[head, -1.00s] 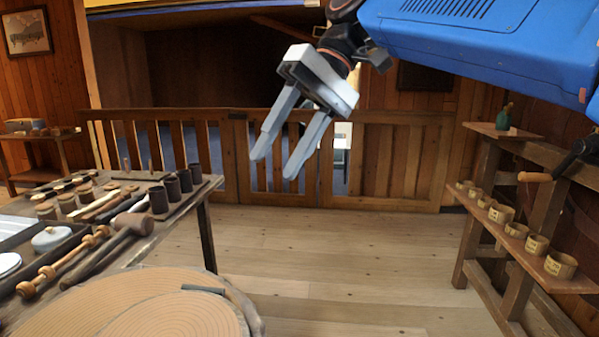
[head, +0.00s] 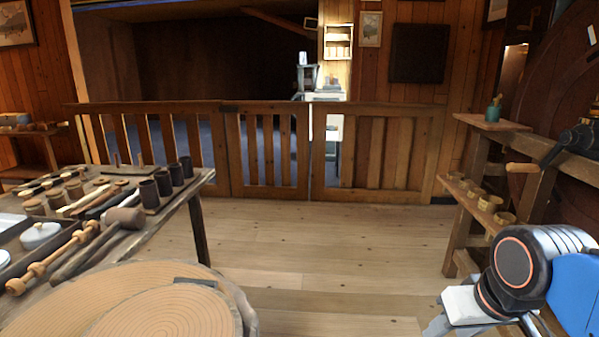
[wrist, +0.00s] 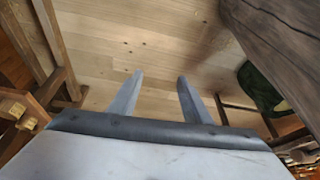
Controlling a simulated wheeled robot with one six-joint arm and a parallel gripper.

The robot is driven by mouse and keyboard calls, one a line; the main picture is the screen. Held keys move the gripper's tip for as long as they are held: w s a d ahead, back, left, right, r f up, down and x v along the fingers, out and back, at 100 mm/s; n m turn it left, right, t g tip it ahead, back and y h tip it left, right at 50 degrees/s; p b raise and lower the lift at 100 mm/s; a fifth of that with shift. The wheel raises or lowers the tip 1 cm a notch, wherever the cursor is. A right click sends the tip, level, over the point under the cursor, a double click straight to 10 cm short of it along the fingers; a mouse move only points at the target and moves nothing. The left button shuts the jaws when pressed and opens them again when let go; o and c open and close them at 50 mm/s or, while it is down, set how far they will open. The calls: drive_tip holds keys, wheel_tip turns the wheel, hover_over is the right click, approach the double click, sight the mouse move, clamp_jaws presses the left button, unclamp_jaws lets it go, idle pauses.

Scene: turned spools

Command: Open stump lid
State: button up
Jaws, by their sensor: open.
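The stump (head: 247,318) stands at the lower left in the head view, cut off by the bottom edge. Its round ringed lid (head: 165,315) lies flat on top, with a dark bar-like handle (head: 196,282) near the far edge. The lid looks closed. My gripper (wrist: 160,78) is open and empty, with two grey fingers apart over the plank floor in the wrist view. In the head view it is at the lower right, well to the right of the stump and partly cut off. The lid cannot be made out in the wrist view.
A wooden rack (head: 460,210) with small rings is at the right, behind my arm. A wooden fence (head: 270,150) closes the back. The middle floor (head: 320,240) is clear.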

drive_tip(key=shift+o, duration=0.2)
drive_tip(key=d+f, duration=0.1)
drive_tip(key=s+f, duration=0.1)
drive_tip(key=shift+s+d+f+h, duration=0.2)
drive_tip(key=shift+d+f+h, duration=0.1)
drive_tip(key=shift+d+f, duration=0.1)
drive_tip(key=w+a+r+n+g+y, duration=0.1)
drive_tip(key=w+a+r, duration=0.2)
drive_tip(key=a+r, duration=0.3)
drive_tip(key=w+a+r+n, duration=0.1)
drive_tip(key=w+a+r, duration=0.2)
drive_tip(key=a+r, duration=0.3)
drive_tip(key=s+a+r+n+g, duration=0.1)
drive_tip(key=s+a+r, duration=0.2)
drive_tip(key=a+r, duration=0.45)
drive_tip(key=s+a+r+n+g, duration=0.15)
drive_tip(key=a+r, duration=0.25)
drive_tip(key=a, duration=0.7)
drive_tip(key=s+a+r+n+g, duration=0.1)
drive_tip(key=s+a+r+n, duration=0.15)
drive_tip(key=a+r, duration=0.5)
drive_tip(key=s+a+r+h, duration=0.1)
drive_tip(key=s+a+r, duration=0.1)
drive_tip(key=s+a, duration=1.05)
drive_tip(key=shift+n, duration=0.4)
drive_tip(key=f, duration=1.6)
drive_tip(key=shift+s+d+f, duration=0.15)
drive_tip(key=shift+d+f, duration=0.1)
drive_tip(key=shift+d, duration=0.1)
clamp_jaws()
